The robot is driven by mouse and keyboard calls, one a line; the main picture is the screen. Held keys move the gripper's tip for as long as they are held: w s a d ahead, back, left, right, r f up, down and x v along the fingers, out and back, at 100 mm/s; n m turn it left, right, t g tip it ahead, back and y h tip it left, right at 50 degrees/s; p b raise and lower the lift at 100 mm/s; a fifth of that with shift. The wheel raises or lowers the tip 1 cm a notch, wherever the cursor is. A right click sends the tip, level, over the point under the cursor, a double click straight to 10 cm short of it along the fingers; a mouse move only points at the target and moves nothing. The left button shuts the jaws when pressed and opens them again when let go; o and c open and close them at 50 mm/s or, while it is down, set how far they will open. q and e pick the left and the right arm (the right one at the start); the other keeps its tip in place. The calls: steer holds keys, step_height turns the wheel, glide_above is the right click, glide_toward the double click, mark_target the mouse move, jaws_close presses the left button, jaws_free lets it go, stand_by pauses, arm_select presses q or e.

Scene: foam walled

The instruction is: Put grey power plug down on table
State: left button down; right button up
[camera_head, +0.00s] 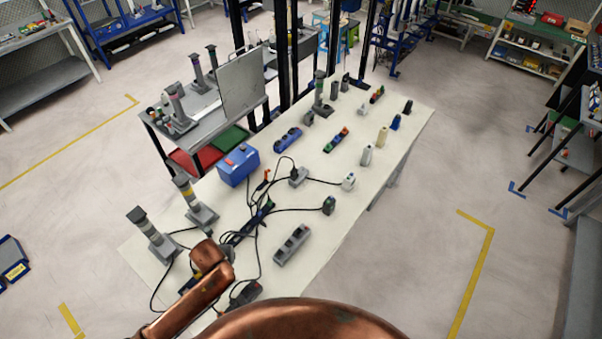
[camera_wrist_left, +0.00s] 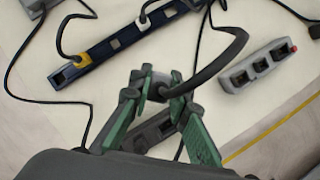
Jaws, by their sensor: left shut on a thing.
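The grey power plug (camera_wrist_left: 158,88) is held between the green fingers of my left gripper (camera_wrist_left: 160,92) in the left wrist view. Its thick black cable arcs up and to the right. In the head view, my left gripper (camera_head: 226,253) is over the near end of the white table (camera_head: 325,215), next to the long dark power strip (camera_head: 243,228). The fingers partly hide the plug. I cannot tell its exact height over the table. My right gripper is not in view.
The dark strip with plugs in it also shows in the left wrist view (camera_wrist_left: 107,47). A grey socket block (camera_head: 291,245) lies to the right. Black cables cross the near table. A blue box (camera_head: 238,165) and grey signal towers (camera_head: 150,235) stand on the left. Bare table lies right of the socket block.

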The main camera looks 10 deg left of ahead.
arm_select(q)
steer(key=shift+w+f, duration=0.1)
steer(key=w+d+f, duration=0.1)
steer(key=w+f, duration=0.2)
steer(key=w, duration=0.1)
steer(key=w+d+f+p, duration=0.1)
steer(key=w+d+f, duration=0.1)
steer(key=w+f, duration=0.1)
steer(key=w+d+f, duration=0.2)
steer(key=w, duration=0.2)
steer(key=shift+w+f, duration=0.3)
steer(key=shift+f, duration=0.1)
steer(key=shift+w+d+f, duration=0.25)
steer(key=shift+w+f, duration=0.15)
steer(key=shift+f, duration=0.05)
step_height(320, 180, down, 3)
steer(key=shift+p, duration=0.45)
steer(key=shift+f, duration=0.1)
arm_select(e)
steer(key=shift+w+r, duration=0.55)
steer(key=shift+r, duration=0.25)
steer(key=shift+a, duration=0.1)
arm_select(q)
steer(key=c, duration=1.8)
jaws_free()
